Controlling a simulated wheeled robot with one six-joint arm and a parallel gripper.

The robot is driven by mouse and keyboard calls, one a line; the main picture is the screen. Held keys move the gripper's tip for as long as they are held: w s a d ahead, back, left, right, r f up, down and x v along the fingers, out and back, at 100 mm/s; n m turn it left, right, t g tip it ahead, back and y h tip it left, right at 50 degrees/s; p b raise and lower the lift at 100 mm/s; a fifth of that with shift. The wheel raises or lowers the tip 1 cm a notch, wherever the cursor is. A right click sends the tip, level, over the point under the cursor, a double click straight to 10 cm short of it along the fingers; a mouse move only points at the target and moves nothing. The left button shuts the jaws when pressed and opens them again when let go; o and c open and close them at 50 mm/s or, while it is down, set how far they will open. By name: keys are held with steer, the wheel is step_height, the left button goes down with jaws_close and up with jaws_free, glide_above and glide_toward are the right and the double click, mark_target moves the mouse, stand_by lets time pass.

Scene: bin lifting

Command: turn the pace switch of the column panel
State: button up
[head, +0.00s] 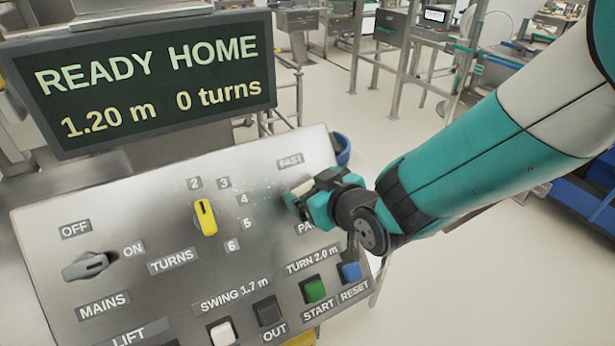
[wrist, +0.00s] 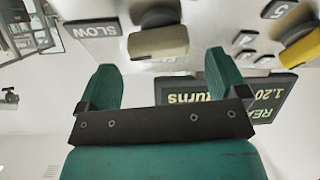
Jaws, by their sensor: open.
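The pace switch (wrist: 158,42) shows in the wrist view as a pale grey-beige knob on a dark round base, with a SLOW label (wrist: 95,28) beside it. My gripper (head: 298,200) is at the right part of the column panel (head: 130,205). In the wrist view my gripper (wrist: 162,75) is open, its two green fingers apart, with the knob between their lines and just beyond the tips. I cannot tell whether they touch it.
The yellow turns switch (head: 205,218) and the grey mains switch (head: 86,266) are to the left. Below are the green start button (head: 315,290) and blue reset button (head: 350,271). The display (head: 150,85) reads READY HOME, 1.20 m, 0 turns.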

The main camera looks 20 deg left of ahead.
mark_target(308, 188)
steer(key=shift+p+x, duration=0.3)
steer(key=shift+x, duration=1.2)
steer(key=shift+c, duration=0.4)
steer(key=c, duration=0.9)
steer(key=shift+o, duration=0.2)
steer(key=shift+f+m+b, duration=0.3)
steer(key=shift+m+b, duration=0.3)
steer(key=shift+b, duration=0.6)
steer(key=shift+r+m+t+b, duration=0.1)
steer(key=shift+m+t+b, duration=0.2)
steer(key=shift+m+b, duration=0.35)
steer(key=shift+r+h, duration=0.15)
steer(key=shift+h, duration=0.15)
steer(key=o, duration=0.9)
steer(key=shift+o, duration=0.2)
